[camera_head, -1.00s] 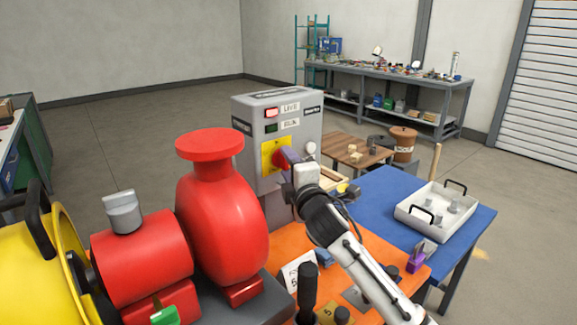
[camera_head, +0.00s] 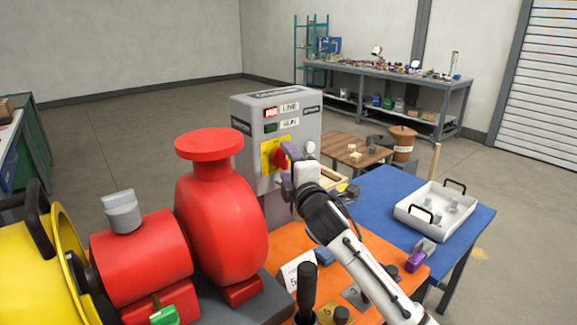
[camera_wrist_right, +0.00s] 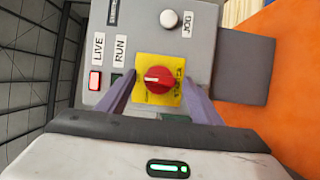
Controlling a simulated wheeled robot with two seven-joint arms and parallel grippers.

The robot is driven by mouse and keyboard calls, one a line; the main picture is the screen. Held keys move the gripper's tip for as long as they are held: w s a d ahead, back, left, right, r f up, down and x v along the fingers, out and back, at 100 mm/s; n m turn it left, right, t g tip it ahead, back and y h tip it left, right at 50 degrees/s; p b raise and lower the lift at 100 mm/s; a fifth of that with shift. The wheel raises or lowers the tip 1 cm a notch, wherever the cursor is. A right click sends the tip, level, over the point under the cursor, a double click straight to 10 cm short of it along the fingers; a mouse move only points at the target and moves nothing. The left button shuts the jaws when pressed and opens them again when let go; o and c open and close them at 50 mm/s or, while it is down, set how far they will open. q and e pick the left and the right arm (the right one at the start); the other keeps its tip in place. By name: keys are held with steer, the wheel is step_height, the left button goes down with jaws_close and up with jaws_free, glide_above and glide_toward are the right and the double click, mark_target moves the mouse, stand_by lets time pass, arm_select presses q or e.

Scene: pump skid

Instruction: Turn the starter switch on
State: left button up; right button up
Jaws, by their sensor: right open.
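The starter switch is a red rotary knob (camera_head: 279,159) on a yellow plate (camera_head: 266,154), on the front of a grey control box (camera_head: 250,110). In the right wrist view the knob (camera_wrist_right: 158,79) shows face-on, with a pale mark pointing left in that picture. My right gripper (camera_wrist_right: 158,90) is open, its purple fingers on either side of the knob. I cannot tell whether they touch it. In the head view the gripper (camera_head: 289,168) partly covers the knob. My left gripper is not in view.
The red LIVE lamp (camera_wrist_right: 95,81) looks lit and the RUN lamp (camera_head: 270,127) looks dark. A white JOG button (camera_wrist_right: 169,19) is close to the knob. A red pump (camera_head: 222,220) stands left of my right arm. A blue table (camera_head: 380,195) with a white tray (camera_head: 420,228) is at right.

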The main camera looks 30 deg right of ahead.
steer(key=b+v, duration=0.1)
steer(key=v, duration=0.9)
steer(key=shift+s, duration=0.15)
